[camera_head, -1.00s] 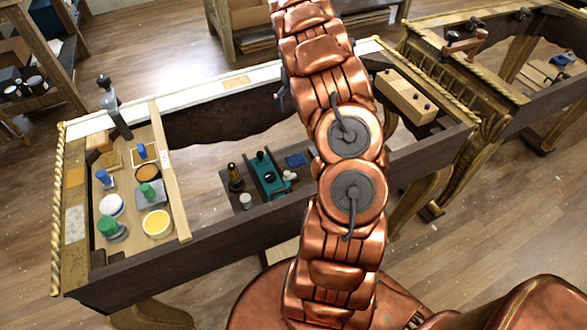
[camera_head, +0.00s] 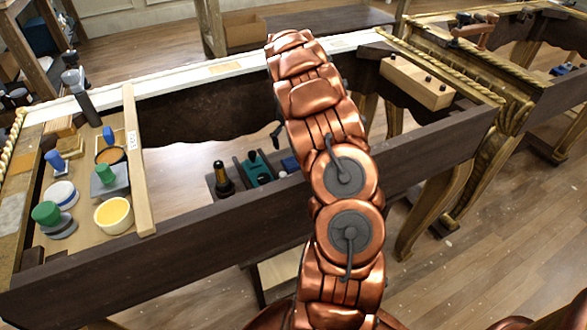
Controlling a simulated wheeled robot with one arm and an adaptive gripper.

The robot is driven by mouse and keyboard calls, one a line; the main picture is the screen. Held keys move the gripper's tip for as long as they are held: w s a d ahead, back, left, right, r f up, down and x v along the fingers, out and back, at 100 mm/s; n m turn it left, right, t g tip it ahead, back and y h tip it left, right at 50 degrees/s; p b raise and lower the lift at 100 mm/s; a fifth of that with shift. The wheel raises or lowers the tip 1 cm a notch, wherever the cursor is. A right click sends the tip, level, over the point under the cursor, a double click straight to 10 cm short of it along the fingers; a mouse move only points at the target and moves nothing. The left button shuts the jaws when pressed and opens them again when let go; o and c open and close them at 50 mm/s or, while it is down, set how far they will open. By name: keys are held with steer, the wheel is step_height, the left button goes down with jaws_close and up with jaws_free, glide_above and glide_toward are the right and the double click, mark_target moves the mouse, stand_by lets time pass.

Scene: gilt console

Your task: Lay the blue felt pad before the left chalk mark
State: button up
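A small blue piece (camera_head: 290,165), which may be the blue felt pad, lies in the dark recess inside the console (camera_head: 140,258). My arm hides its right side. I cannot make out any chalk mark. A slim dark part that looks like a finger of my gripper (camera_head: 277,133) shows just left of my arm, above the blue piece. The rest of the gripper is hidden behind the arm, so its opening and any contents do not show.
A teal tool (camera_head: 259,170) and a dark bottle (camera_head: 221,179) stand left of the blue piece. A wooden board at left holds a yellow pot (camera_head: 113,215), green-topped stamps (camera_head: 46,214) and other items. A pale wooden block (camera_head: 417,83) sits at right.

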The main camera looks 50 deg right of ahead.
mark_target(293, 161)
steer(key=shift+s+a+f+b, duration=0.1)
steer(key=shift+s+f+b, duration=0.1)
steer(key=shift+f, duration=1)
steer(key=shift+s+a+f+b, duration=0.1)
steer(key=shift+s+f+b, duration=0.1)
steer(key=shift+f, duration=0.95)
steer(key=shift+s+f+b, duration=0.15)
steer(key=shift+f+b, duration=0.05)
steer(key=shift+f, duration=1)
steer(key=c, duration=1.1)
